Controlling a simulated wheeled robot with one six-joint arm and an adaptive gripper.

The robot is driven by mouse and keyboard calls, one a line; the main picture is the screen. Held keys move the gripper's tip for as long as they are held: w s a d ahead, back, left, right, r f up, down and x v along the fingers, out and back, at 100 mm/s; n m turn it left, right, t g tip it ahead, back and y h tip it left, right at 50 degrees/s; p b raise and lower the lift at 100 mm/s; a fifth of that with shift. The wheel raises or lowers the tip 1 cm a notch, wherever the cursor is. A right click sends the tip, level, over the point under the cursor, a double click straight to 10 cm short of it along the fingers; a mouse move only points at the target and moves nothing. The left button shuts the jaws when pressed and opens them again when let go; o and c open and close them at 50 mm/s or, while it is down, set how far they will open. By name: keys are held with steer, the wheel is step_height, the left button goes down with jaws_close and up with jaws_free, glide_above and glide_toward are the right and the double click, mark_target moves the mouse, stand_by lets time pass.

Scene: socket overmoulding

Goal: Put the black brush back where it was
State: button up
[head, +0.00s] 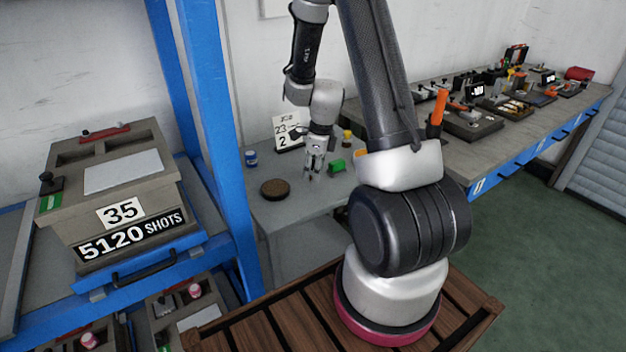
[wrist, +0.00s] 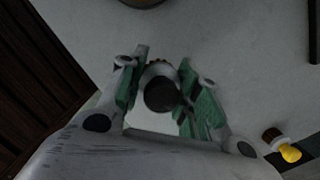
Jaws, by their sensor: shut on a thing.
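My gripper (head: 313,176) is low over the grey side table, between the round brown disc and a small green block. In the wrist view its green-padded fingers (wrist: 160,98) are closed on a dark round piece, which I take to be the black brush (wrist: 162,94). Its dark end faces the camera, and a pale and brown edge shows just beyond it. The rest of the brush is hidden behind this end, and it cannot be made out in the head view. I cannot tell whether it touches the table.
On the side table (head: 290,222) are the brown disc (head: 273,189), green block (head: 336,167), a blue-and-white jar (head: 251,158), a number card (head: 287,130) and a small yellow item (head: 347,136). A blue rack post (head: 212,130) stands left. A cluttered bench (head: 455,147) is right. The table's front is clear.

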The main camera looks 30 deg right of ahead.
steer(key=shift+f, duration=1.65)
steer(key=o, duration=1.2)
steer(key=shift+f, duration=0.15)
steer(key=r, duration=0.4)
steer(key=d+r, duration=0.1)
steer(key=r, duration=0.3)
steer(key=s+r, duration=0.1)
steer(key=r, duration=0.3)
steer(key=shift+s+d+r, duration=0.1)
steer(key=shift+d, duration=0.05)
steer(key=s+a+r+n+t, duration=0.1)
steer(key=s+a+r+n, duration=0.2)
steer(key=s+r+n, duration=0.45)
steer(key=s+a+r+n+t, duration=0.1)
steer(key=s+a+r+n, duration=0.3)
steer(key=r+n, duration=0.55)
steer(key=shift+s+d+r+n+t+h, duration=0.15)
steer(key=shift+s+r+n, duration=0.5)
steer(key=shift+s+n, duration=1.1)
steer(key=shift+s+r+n+t+h, duration=0.25)
steer(key=shift+s+r+n, duration=0.35)
steer(key=shift+s+n, duration=1.1)
steer(key=shift+s+d+r+n+t+h, duration=0.15)
steer(key=shift+s+r+n, duration=0.5)
steer(key=shift+s+n, duration=1.1)
